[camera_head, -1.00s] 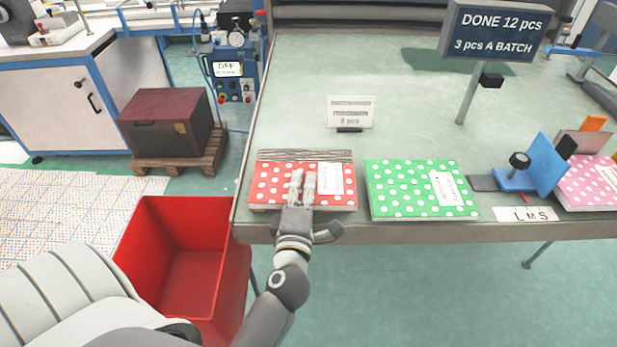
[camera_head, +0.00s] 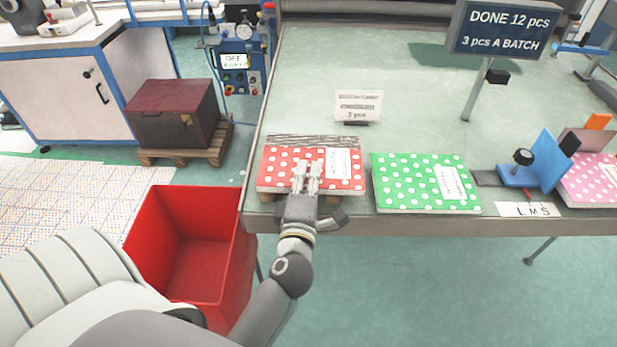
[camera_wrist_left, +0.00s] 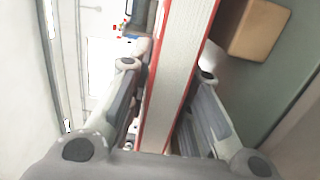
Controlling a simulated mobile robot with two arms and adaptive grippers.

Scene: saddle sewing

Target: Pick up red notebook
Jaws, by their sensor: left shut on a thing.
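The red notebook with white dots and a white label (camera_head: 279,172) is at the near left part of the table. In the left wrist view the notebook's pale page edge and red covers (camera_wrist_left: 178,75) run between the fingers of the left gripper (camera_wrist_left: 168,70). The notebook sits slightly raised, with a gap under its front edge. My right gripper is not in view.
A green dotted notebook (camera_head: 410,180) lies just right. A small sign (camera_head: 358,106) stands behind. A wooden block (camera_wrist_left: 257,28) shows beneath the notebook. An open red bin (camera_head: 190,270) stands left of the table. The table's middle (camera_head: 400,70) is clear.

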